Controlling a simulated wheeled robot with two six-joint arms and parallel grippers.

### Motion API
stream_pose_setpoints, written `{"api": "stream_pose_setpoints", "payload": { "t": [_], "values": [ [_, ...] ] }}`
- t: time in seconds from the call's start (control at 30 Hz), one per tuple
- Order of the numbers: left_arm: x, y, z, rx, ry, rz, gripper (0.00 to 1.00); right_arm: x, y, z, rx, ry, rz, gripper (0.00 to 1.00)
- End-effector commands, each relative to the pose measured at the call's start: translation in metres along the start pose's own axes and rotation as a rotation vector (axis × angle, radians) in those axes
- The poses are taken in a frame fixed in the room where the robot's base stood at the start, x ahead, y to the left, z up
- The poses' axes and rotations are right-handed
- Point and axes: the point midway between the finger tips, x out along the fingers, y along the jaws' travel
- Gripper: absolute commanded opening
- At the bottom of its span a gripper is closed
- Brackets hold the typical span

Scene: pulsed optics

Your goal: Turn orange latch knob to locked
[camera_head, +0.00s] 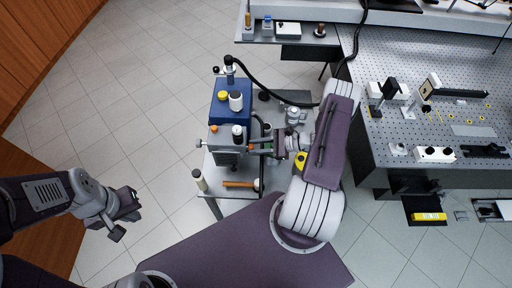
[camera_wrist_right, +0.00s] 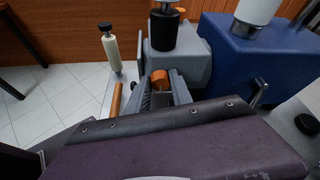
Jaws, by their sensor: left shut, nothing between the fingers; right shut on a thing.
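The orange latch knob (camera_wrist_right: 160,77) is on the near face of a grey housing (camera_wrist_right: 180,65) in the right wrist view, between the fingertips of my right gripper (camera_wrist_right: 161,88). In the head view the same grey housing (camera_head: 226,146) stands on a small cart, and my right gripper (camera_head: 256,146) reaches it from the right. The right gripper is shut on the knob. The knob's locked or unlocked marking cannot be read. My left gripper (camera_head: 127,212) is shut and empty over the floor at the lower left, well away from the cart.
A blue box (camera_head: 230,102) with a white-topped bottle adjoins the housing. A black-capped white handle (camera_head: 199,180) and an orange rod (camera_head: 240,184) are at the cart's near side. A black hose curves behind. A perforated optics table (camera_head: 400,60) is at right. Floor at left is clear.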

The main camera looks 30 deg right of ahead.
Motion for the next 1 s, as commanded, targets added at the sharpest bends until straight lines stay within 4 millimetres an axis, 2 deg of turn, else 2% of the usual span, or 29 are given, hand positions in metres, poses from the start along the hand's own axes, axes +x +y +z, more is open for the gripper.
{"api": "stream_pose_setpoints", "payload": {
  "t": [0.2, 0.23, 0.3, 0.57, 0.67, 1.0],
  "values": [
    [-0.001, 0.000, 0.000, 0.000, 0.000, 0.000, 0.00, 0.000, 0.000, 0.000, 0.002, 0.001, 0.000, 0.00],
    [-0.001, 0.000, 0.000, 0.000, 0.000, 0.000, 0.00, 0.000, 0.000, 0.000, 0.002, 0.001, 0.000, 0.32],
    [-0.001, 0.000, 0.000, 0.000, 0.000, 0.000, 0.00, 0.000, 0.000, 0.000, 0.002, 0.001, 0.000, 0.48],
    [0.000, 0.000, 0.000, 0.000, 0.000, 0.000, 0.00, 0.000, 0.000, 0.000, 0.001, 0.000, 0.000, 0.48],
    [0.002, 0.000, 0.000, 0.000, 0.000, 0.000, 0.00, -0.006, 0.000, -0.001, 0.000, 0.001, -0.002, 0.48],
    [0.016, 0.000, 0.002, 0.000, 0.000, 0.000, 0.00, -0.076, 0.000, -0.002, 0.000, 0.003, -0.004, 0.48]
  ]
}}
